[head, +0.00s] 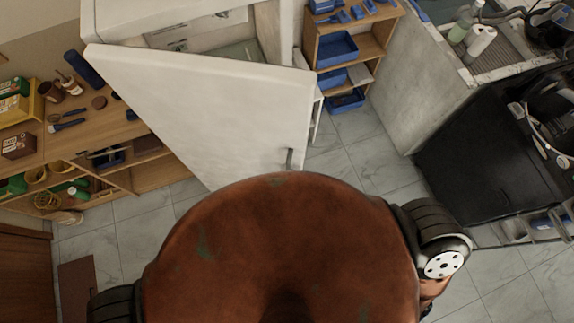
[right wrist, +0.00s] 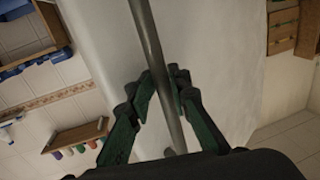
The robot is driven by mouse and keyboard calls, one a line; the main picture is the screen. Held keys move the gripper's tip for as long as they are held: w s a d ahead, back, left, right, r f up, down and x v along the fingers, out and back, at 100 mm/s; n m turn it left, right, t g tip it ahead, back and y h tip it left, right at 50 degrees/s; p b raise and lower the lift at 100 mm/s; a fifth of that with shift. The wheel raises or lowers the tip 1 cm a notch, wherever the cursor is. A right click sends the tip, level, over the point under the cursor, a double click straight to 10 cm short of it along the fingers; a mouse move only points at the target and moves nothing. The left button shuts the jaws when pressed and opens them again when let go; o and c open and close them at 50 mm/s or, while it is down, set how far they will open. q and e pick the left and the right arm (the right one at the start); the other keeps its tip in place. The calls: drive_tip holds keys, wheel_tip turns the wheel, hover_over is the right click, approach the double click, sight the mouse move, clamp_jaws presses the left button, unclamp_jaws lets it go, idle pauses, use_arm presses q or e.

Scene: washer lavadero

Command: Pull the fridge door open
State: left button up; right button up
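The white fridge (head: 170,22) stands at the top of the head view. Its door (head: 215,100) is swung partly open, with a gap showing the interior (head: 215,45). The door handle (head: 290,158) is at the door's lower right edge. In the right wrist view the handle is a long grey bar (right wrist: 147,38) running in front of the white door (right wrist: 225,60). My right gripper (right wrist: 162,80) has its green fingers closed in on both sides of that bar. In the head view my body hides the right gripper. My left gripper is in neither view.
A wooden shelf unit (head: 130,170) with jars and tools stands left of the door. A small shelf with blue bins (head: 335,48) stands right of the fridge. A black appliance (head: 480,150) and a sink counter are on the right. Tiled floor (head: 350,150) shows between them.

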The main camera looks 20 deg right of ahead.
drive_tip(key=shift+o, duration=1.2)
drive_tip(key=shift+d, duration=0.1)
drive_tip(key=v, duration=1.2)
